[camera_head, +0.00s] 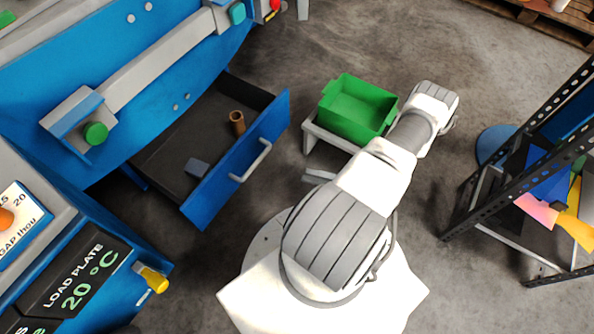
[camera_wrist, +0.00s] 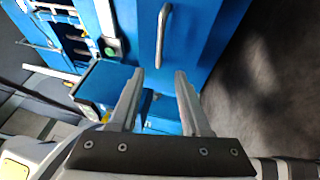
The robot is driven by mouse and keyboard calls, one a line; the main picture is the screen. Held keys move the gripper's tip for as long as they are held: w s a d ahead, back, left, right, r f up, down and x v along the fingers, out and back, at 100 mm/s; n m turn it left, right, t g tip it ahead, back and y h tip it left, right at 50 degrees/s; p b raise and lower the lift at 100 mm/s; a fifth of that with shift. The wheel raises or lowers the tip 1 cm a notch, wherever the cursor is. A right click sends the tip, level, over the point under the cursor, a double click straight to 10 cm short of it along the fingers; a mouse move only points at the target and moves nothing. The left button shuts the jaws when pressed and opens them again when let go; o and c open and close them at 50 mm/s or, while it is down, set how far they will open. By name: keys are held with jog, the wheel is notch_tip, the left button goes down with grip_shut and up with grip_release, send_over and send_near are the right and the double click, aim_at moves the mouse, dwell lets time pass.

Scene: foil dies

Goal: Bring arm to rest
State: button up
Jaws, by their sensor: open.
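My arm stretches up and to the right across the head view, over my white base, and its end hides my gripper there. In the wrist view my gripper (camera_wrist: 158,98) is open, with two grey fingers apart and nothing between them. Beyond the fingers are blue cabinet fronts with a grey bar handle (camera_wrist: 162,35). The fingers look clear of the cabinet, though the exact distance cannot be told.
A blue drawer (camera_head: 238,160) stands open at the left, holding a brown cylinder (camera_head: 237,122) and a grey block (camera_head: 197,168). A green bin (camera_head: 357,108) sits beside my arm. A dark rack (camera_head: 520,150) stands at the right. Grey floor lies between.

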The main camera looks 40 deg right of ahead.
jog(key=shift+s+d, duration=0.25)
jog(key=shift+s, duration=0.1)
dwell(0.3)
jog(key=w+a+r+n+g+h, duration=0.1)
jog(key=w+a+r+n+g, duration=0.15)
jog(key=r+n+g, duration=0.4)
jog(key=w+a+r+n+g+h, duration=0.15)
jog(key=w+r+n+g, duration=0.25)
jog(key=r+n, duration=0.5)
jog(key=w+a+r+n+g, duration=0.2)
jog(key=w+r+n+g, duration=0.1)
jog(key=r+n+g, duration=0.4)
jog(key=s+a+r+n+t+h, duration=0.4)
jog(key=a+r+n+h, duration=0.15)
jog(key=r+n, duration=0.55)
jog(key=s+a+r+n+t+h, duration=0.4)
jog(key=a+r+n, duration=0.3)
jog(key=r+n, duration=0.4)
notch_tip(320, 180, up, 22)
jog(key=h+p, duration=0.1)
jog(key=p, duration=2)
jog(key=shift+p, duration=0.4)
